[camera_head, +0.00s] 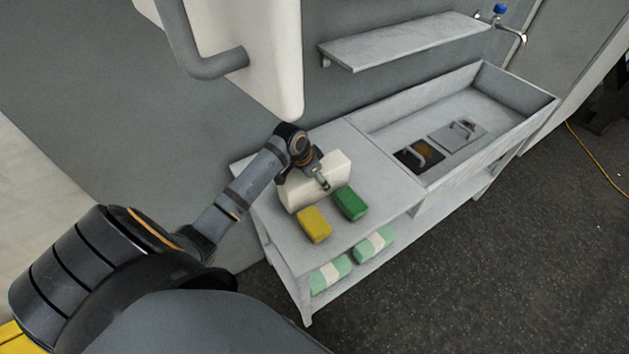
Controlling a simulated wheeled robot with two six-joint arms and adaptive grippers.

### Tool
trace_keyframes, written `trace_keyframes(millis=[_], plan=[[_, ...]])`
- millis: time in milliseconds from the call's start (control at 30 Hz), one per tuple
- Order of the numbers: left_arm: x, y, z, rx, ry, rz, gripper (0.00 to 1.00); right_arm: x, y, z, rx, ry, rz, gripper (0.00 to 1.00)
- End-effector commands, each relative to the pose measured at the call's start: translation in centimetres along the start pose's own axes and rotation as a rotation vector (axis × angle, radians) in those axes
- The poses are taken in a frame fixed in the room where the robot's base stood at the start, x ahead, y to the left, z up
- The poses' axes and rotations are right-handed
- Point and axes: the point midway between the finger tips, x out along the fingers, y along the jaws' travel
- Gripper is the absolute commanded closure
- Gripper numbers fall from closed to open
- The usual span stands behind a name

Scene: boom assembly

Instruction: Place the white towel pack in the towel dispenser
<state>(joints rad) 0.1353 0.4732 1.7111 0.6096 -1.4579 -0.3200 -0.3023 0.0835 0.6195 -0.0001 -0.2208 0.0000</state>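A white block (297,196), which looks like the towel pack, stands on the bench top behind a yellow and a green block. My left gripper (323,182) is at the front face of the white block, with its wrist above it and hiding part of it. I cannot tell whether the fingers are open or shut, or whether they touch the block. A large white housing (280,75) with a grey bent tube on its side hangs on the wall at the top; it may be the towel dispenser. Its underside is hidden. My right gripper is not in view.
A yellow block (314,225) and a green block (350,203) lie in front of the white block. Green-and-white packs (330,275) lie on the lower shelf. A sink basin (480,165) is to the right, below a wall shelf (405,42).

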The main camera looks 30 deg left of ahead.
Motion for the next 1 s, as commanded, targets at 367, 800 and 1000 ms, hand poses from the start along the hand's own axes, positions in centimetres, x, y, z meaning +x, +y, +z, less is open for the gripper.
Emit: trace_keyframes(millis=[367,800,1000], plan=[[0.0,0.0,0.0,-0.001,0.001,0.001,0.77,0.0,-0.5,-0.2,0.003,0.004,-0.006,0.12],[-5.5,2.7,-2.6,0.004,0.01,0.002,0.78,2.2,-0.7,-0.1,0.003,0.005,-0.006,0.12],[-9.2,8.3,-4.3,0.0,0.015,0.01,0.78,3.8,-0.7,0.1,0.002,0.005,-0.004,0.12]])
